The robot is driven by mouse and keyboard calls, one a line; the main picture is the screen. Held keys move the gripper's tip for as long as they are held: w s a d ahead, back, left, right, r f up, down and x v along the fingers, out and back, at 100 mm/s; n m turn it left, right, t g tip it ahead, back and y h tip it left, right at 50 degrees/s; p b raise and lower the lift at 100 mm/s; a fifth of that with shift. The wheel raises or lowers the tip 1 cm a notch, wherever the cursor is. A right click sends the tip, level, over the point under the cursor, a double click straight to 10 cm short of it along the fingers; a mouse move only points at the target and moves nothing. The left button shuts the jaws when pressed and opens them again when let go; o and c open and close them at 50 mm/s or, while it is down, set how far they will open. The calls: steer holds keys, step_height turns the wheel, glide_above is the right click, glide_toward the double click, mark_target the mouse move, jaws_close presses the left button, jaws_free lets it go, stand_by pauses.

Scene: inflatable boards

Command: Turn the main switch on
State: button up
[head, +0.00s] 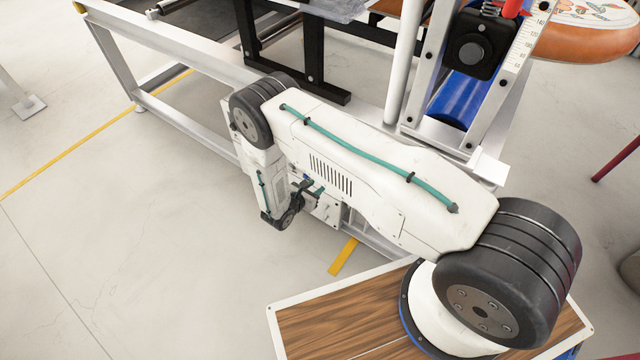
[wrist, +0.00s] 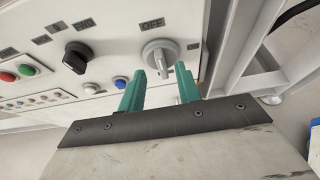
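In the wrist view a grey rotary switch (wrist: 160,54) with a raised handle sits on a white panel (wrist: 115,55), under a label reading OFF (wrist: 152,23). Its handle points down in the picture, toward my gripper. My gripper (wrist: 158,72) has two green fingers, open, with a gap between them. The fingertips lie on either side of the lower end of the handle; I cannot tell whether they touch it. In the head view my arm hides the switch and most of the panel.
A black rotary knob (wrist: 76,56), a blue button (wrist: 121,82) and several coloured buttons (wrist: 28,69) are left of the switch. A grey metal frame (wrist: 245,45) stands on the right. Free floor (head: 130,255) lies left of my arm.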

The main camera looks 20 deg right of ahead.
steer(key=shift+x, duration=1.9)
jaws_close()
steer(key=shift+d, duration=0.1)
steer(key=shift+s+d+f+m+t+y, duration=0.35)
steer(key=shift+m+t, duration=0.9)
steer(key=shift+m, duration=1)
steer(key=shift+s+d+f+m+t+y, duration=0.15)
steer(key=shift+s+f+m+t, duration=0.25)
steer(key=shift+m+t, duration=1.35)
steer(key=shift+s+d+f+m+t+y, duration=0.1)
steer(key=shift+s+f+m+t+y, duration=0.5)
steer(key=shift+m, duration=2.1)
steer(key=shift+w+r+h, duration=0.15)
steer(key=shift+w+h, duration=0.15)
steer(key=shift+w, duration=0.05)
